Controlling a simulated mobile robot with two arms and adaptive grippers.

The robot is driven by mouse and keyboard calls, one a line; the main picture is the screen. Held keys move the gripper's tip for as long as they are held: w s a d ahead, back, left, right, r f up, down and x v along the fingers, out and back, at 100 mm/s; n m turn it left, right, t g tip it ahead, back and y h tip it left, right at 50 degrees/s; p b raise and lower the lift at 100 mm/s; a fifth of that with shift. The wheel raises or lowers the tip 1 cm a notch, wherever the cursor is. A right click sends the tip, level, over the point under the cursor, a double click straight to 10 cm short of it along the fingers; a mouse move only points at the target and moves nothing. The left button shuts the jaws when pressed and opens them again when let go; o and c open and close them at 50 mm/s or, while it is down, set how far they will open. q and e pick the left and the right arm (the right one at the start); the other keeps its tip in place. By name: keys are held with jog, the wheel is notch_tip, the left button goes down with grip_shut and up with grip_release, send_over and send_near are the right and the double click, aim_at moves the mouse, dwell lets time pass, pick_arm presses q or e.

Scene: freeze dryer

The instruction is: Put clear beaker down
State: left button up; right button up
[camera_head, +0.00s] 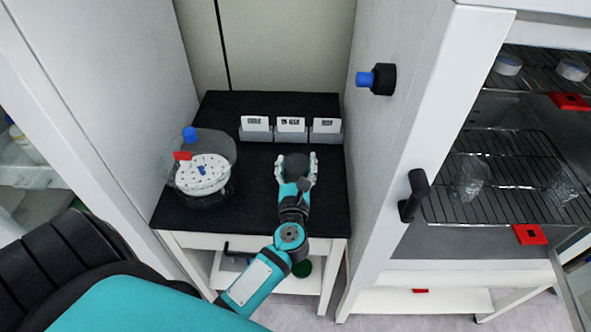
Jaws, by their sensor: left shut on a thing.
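My left gripper (297,169) is over the black-topped table (255,212), with its fingers pointing to the back. It is shut on the clear beaker (295,163), which is hard to make out against the black top and shows as a dark round shape between the fingers. I cannot tell whether the beaker touches the table. My right gripper is not in view.
A clear vessel (228,150) with a white perforated disc stands at the table's left. Three grey holders with white labels (290,125) stand behind my gripper. On the right, a white cabinet (425,110) has wire shelves (500,200) holding clear glassware (468,180).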

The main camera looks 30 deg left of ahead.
aim_at(296, 165)
pick_arm(q)
jog(key=f+b, duration=0.3)
jog(key=shift+w+a+f, duration=0.35)
jog(key=shift+a, duration=0.05)
jog(key=shift+f, duration=0.1)
jog(key=shift+r, duration=0.2)
jog(key=shift+f+b, duration=0.25)
jog(key=shift+b, duration=0.05)
jog(key=o, duration=1.6)
jog(key=shift+c, duration=0.2)
jog(key=shift+r, duration=0.15)
